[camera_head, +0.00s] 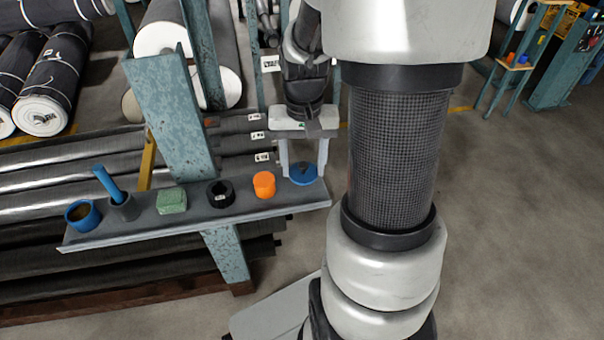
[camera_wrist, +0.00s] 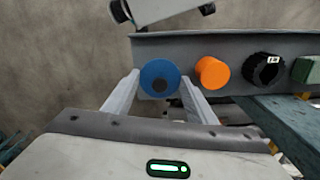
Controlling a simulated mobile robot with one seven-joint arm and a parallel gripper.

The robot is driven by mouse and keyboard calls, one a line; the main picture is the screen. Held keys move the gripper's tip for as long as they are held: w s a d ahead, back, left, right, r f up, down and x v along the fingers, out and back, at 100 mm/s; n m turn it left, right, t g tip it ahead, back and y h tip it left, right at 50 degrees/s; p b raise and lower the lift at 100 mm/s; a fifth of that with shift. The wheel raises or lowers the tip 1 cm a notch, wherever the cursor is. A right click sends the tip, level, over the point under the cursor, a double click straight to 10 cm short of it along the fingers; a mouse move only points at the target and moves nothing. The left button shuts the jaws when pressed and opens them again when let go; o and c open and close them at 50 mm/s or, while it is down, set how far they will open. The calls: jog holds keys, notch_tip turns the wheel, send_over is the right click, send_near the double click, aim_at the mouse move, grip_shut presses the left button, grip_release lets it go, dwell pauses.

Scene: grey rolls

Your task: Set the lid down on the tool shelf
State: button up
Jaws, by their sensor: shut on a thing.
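The blue round lid (camera_head: 304,178) has a small dark knob and is at the right end of the grey tool shelf (camera_head: 145,222). My gripper (camera_head: 303,170) points down with one finger on each side of the lid and is shut on it. In the wrist view the lid (camera_wrist: 160,68) sits between the fingertips of my gripper (camera_wrist: 160,78), overlapping the end of the shelf (camera_wrist: 225,45). I cannot tell whether its underside touches the shelf.
An orange cylinder (camera_head: 264,184) is closest to the lid. Further left along the shelf are a black ring (camera_head: 220,194), a green block (camera_head: 171,201), a grey cup with a blue handle (camera_head: 122,208) and a blue cup (camera_head: 82,214). A teal post (camera_head: 170,115) rises behind.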

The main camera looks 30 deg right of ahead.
aim_at(303, 172)
jog(key=shift+f+b, duration=0.3)
jog(key=shift+f, duration=1.1)
jog(key=shift+f, duration=0.15)
jog(key=o, duration=1.1)
jog(key=shift+c, duration=0.2)
notch_tip(303, 172, up, 12)
jog(key=p, duration=0.3)
